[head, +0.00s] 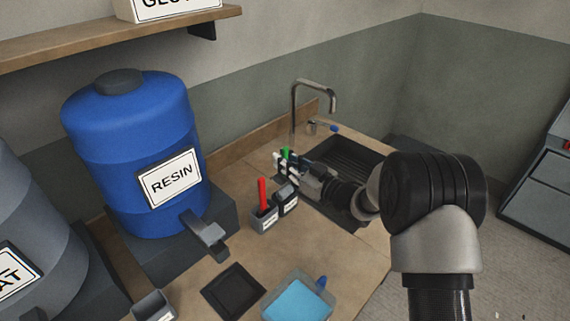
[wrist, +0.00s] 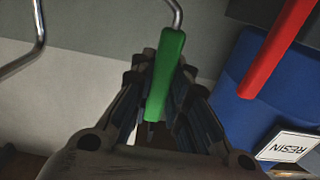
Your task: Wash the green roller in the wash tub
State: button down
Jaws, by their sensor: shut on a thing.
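My gripper (head: 290,168) is at the left edge of the sink, shut on the green roller. The green handle (wrist: 168,70) stands between my fingers in the wrist view. In the head view a small bit of green (head: 285,153) shows by the fingers; the rest is hidden. The roller's head cannot be made out. A clear tub of light blue liquid (head: 297,302), which looks like the wash tub, sits at the front of the bench, apart from my gripper, with a blue piece at its right rim.
A red-handled tool (head: 262,192) stands in a grey holder (head: 264,220) close to my gripper, beside another dark holder (head: 287,203). A blue resin drum (head: 130,130) with a tap stands left. A dark square pad (head: 232,291) lies left of the tub. A faucet (head: 296,95) rises behind.

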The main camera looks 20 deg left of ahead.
aim_at(285, 148)
jog(key=shift+r+p, duration=1.55)
jog(key=shift+r, duration=1.4)
notch_tip(285, 148, up, 14)
jog(key=r+p, duration=0.1)
jog(key=p, duration=0.6)
jog(key=d+f+m+t+h+b, duration=0.2)
jog(key=d+f+m+t+h, duration=0.1)
jog(key=d, duration=0.9)
jog(key=s+d+f+m+t+h+b, duration=0.1)
jog(key=d+f+m+t+h, duration=0.3)
jog(key=d+h, duration=0.4)
jog(key=s+d+f+m+t+h+b, duration=0.1)
jog(key=d+f+m+t+h+b, duration=0.3)
jog(key=d, duration=1.4)
jog(key=f+m+h, duration=0.1)
jog(key=m, duration=0.1)
jog(key=shift+s+f+m+h, duration=0.15)
jog(key=shift+s+m+h, duration=0.1)
jog(key=shift+m+h, duration=0.05)
jog(key=shift+a, duration=0.1)
